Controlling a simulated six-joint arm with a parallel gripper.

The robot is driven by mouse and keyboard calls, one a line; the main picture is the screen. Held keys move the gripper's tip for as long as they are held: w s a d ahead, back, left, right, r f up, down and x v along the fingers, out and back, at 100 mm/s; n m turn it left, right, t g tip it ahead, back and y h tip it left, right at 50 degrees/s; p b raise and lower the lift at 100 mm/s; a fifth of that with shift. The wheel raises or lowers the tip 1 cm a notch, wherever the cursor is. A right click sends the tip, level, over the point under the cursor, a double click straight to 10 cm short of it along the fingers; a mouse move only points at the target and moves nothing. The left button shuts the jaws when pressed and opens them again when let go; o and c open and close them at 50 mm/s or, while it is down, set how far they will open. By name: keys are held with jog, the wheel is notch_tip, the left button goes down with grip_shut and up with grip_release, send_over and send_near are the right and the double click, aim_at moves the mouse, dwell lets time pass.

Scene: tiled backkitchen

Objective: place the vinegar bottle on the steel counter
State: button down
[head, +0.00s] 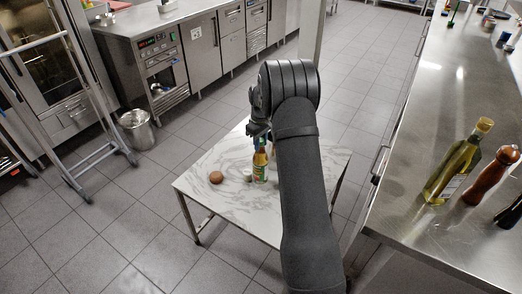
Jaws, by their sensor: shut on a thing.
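The vinegar bottle (260,166), a small bottle with a pale and green label, is upright at the marble-topped table. My gripper (259,140) comes down from above and is shut on its neck. Its fingertips are small and partly hidden by my dark arm. I cannot tell whether the bottle's base touches the tabletop or is just above it. The steel counter (410,222) runs along the right side, higher than the table and apart from the bottle.
A tall oil bottle (455,165), a brown pepper mill (491,175) and a dark mill (511,212) stand on the right counter. A brown round item (216,177) lies on the marble table (207,198). The counter's near-left part and middle stretch are clear. A bin (137,131) stands on the floor.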

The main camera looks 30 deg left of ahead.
aim_at(261, 149)
jog(key=shift+f, duration=1.85)
jog(key=c, duration=1.1)
grip_release()
jog(key=shift+f, duration=0.1)
notch_tip(261, 149, up, 12)
jog(key=shift+f, duration=0.2)
jog(key=o, duration=0.7)
jog(key=shift+r, duration=0.35)
